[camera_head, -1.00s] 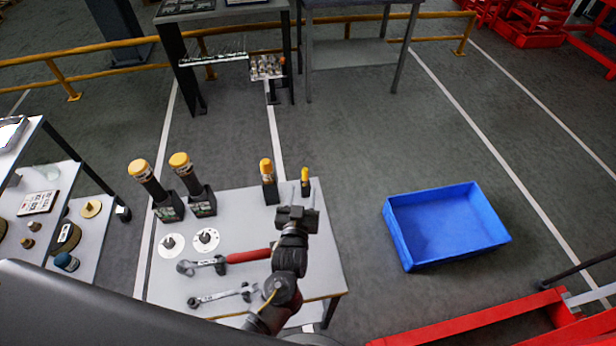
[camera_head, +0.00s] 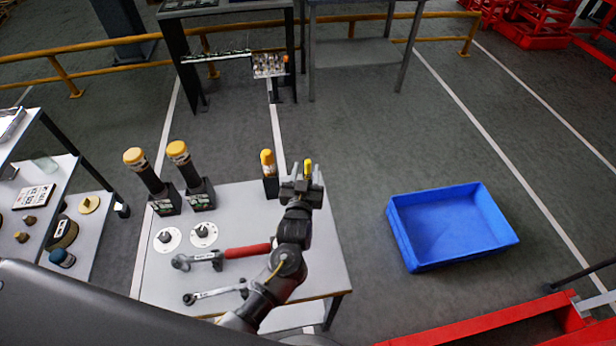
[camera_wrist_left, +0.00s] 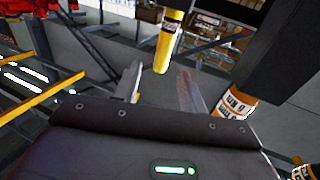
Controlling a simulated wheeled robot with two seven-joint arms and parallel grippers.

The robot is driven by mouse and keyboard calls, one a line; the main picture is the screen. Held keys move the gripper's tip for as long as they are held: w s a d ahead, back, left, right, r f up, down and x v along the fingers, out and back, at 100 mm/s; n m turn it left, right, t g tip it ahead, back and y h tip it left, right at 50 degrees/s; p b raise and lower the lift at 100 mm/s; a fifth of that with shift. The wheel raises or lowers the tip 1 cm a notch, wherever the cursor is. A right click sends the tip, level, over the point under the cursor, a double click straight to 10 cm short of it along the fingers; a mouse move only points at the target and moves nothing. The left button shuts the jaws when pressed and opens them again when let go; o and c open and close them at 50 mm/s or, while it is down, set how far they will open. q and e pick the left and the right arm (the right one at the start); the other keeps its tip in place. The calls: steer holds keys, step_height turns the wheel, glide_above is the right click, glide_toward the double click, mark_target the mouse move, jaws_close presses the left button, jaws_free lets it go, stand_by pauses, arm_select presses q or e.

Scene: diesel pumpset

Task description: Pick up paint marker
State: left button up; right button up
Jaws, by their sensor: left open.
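The paint marker (camera_head: 308,165), a slim yellow cylinder, stands at the far right corner of the grey table (camera_head: 325,262). Its lower part is hidden behind my left gripper (camera_head: 305,175). My left gripper is open and empty, with its fingers pointing at the marker. In the left wrist view the yellow marker (camera_wrist_left: 168,42) shows just beyond the two spread fingertips (camera_wrist_left: 160,82), roughly between them. I cannot tell whether a finger touches it. My right gripper is not in view.
A thicker yellow-capped tube in a dark holder (camera_head: 268,172) stands close left of the marker. Two tall yellow-capped tubes (camera_head: 182,165), two white discs (camera_head: 204,235) and wrenches (camera_head: 222,255) are on the table. A blue bin (camera_head: 452,228) is on the floor at right.

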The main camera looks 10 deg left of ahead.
arm_select(q)
steer(key=shift+w+f, duration=0.1)
steer(key=shift+w, duration=0.65)
steer(key=shift+c, duration=0.5)
jaws_close()
steer(key=shift+r, duration=0.2)
